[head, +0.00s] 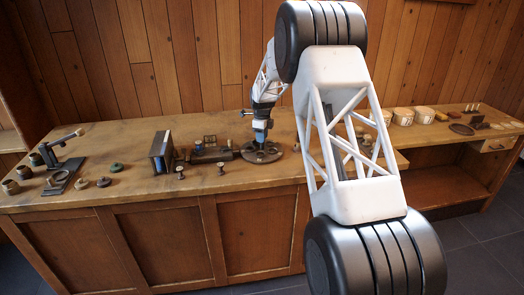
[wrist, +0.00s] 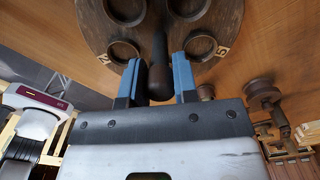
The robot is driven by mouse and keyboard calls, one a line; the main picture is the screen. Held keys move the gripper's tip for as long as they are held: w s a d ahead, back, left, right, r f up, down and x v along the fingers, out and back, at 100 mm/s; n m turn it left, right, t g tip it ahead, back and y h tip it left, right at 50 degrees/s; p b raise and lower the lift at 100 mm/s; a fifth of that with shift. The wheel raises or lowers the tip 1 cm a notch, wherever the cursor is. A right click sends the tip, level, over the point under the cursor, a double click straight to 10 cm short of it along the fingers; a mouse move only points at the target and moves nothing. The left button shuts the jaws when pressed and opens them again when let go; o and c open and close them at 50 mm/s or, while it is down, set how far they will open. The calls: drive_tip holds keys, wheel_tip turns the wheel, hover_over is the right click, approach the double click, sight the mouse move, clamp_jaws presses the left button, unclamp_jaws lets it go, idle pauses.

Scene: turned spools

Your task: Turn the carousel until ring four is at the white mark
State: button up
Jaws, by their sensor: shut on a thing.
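The carousel (wrist: 205,20) is a dark round wooden disc with several ring-shaped recesses. It lies flat on the bench in the head view (head: 273,156). My gripper (head: 260,138) is over it, pointing down. In the wrist view its blue fingers (wrist: 157,68) are shut on a dark upright handle (wrist: 160,82) near the disc's rim. Pale labels sit at the rim: one (wrist: 222,52) right of the handle, whose figure is hard to read, and one (wrist: 103,58) left of it. I cannot make out which ring is four, or the white mark.
A spool (wrist: 262,90) stands right of the carousel in the wrist view. On the wooden bench (head: 225,182), an upright dark box (head: 161,150) and a low device (head: 211,154) stand left of the carousel. Small spools are at the far left. Pale round containers (head: 402,116) stand at right.

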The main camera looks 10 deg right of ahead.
drive_tip(key=n, duration=0.3)
drive_tip(key=shift+n, duration=0.3)
drive_tip(key=n, duration=0.3)
drive_tip(key=shift+n, duration=1)
drive_tip(key=n, duration=0.5)
drive_tip(key=shift+n, duration=0.4)
drive_tip(key=o, duration=0.8)
